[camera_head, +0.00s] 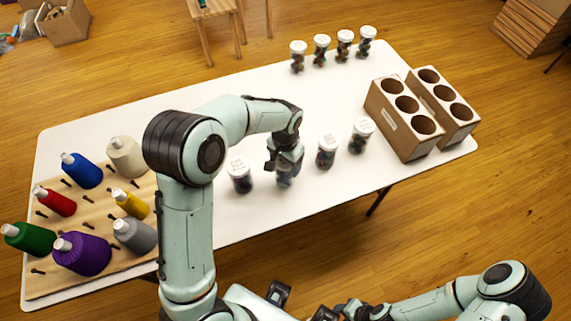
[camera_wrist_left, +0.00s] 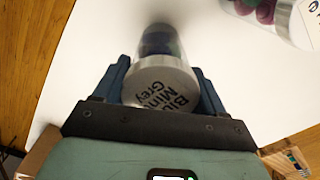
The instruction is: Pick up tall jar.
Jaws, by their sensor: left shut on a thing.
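My left gripper (camera_head: 285,167) is over the front row of jars on the white table. It is shut on a clear jar (camera_head: 285,182), mostly hidden by the gripper in the head view. In the left wrist view the jar (camera_wrist_left: 158,78) sits between both fingers of my left gripper (camera_wrist_left: 163,88), its pale lid marked "Blu Min Grey" and dark contents beyond. I cannot tell whether it is clear of the table. Other front-row jars stand at left (camera_head: 240,176) and right (camera_head: 326,152), (camera_head: 361,136). My right gripper (camera_head: 352,310) is low at the bottom edge, its fingers unclear.
Several white-lidded jars (camera_head: 321,50) stand along the back edge. Two cardboard holders with round holes (camera_head: 389,122), (camera_head: 424,87) stand at the table's right end. A pegged board (camera_head: 90,265) with coloured thread cones is at the left. The white table (camera_head: 225,115) is clear behind my arm.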

